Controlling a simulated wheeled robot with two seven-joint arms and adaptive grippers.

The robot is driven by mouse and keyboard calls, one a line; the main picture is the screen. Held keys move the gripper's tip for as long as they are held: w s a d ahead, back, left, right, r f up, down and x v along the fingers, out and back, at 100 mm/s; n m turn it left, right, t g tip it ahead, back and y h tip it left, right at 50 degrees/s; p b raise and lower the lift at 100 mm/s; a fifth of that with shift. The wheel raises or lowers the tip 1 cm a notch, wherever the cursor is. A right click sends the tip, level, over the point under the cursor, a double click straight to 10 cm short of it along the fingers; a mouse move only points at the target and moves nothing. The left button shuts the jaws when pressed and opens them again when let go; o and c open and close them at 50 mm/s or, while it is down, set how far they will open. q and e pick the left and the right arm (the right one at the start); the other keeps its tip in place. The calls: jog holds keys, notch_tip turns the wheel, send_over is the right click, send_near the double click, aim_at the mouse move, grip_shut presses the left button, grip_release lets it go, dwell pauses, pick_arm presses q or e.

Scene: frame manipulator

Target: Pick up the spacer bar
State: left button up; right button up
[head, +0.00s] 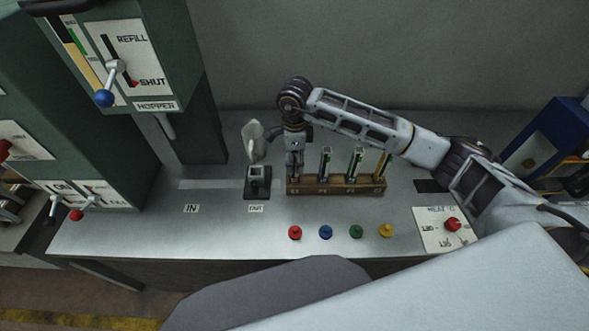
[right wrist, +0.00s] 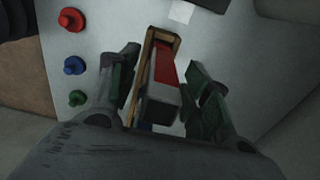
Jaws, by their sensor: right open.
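A brown wooden rack (head: 337,190) stands on the grey bench, with upright bars in it (head: 325,163) (head: 355,163). My right gripper (head: 295,170) points down over the rack's left end slot. In the right wrist view its two dark fingers (right wrist: 160,92) are open on either side of a bar with a red part and a pale grey block (right wrist: 162,98). This is likely the spacer bar, but I cannot read its label. Its lower part is hidden in the rack (right wrist: 140,75). I cannot tell whether the fingers touch it. My left gripper is not in view.
Red (head: 295,232), blue (head: 326,232), green (head: 356,232) and yellow (head: 386,231) knobs line the bench before the rack. A small black stand (head: 258,181) is left of it. A green hopper cabinet (head: 125,60) rises at the left. A dial panel (head: 445,229) lies at the right.

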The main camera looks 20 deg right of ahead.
aim_at(295, 171)
jog(key=shift+f, duration=1.3)
grip_shut()
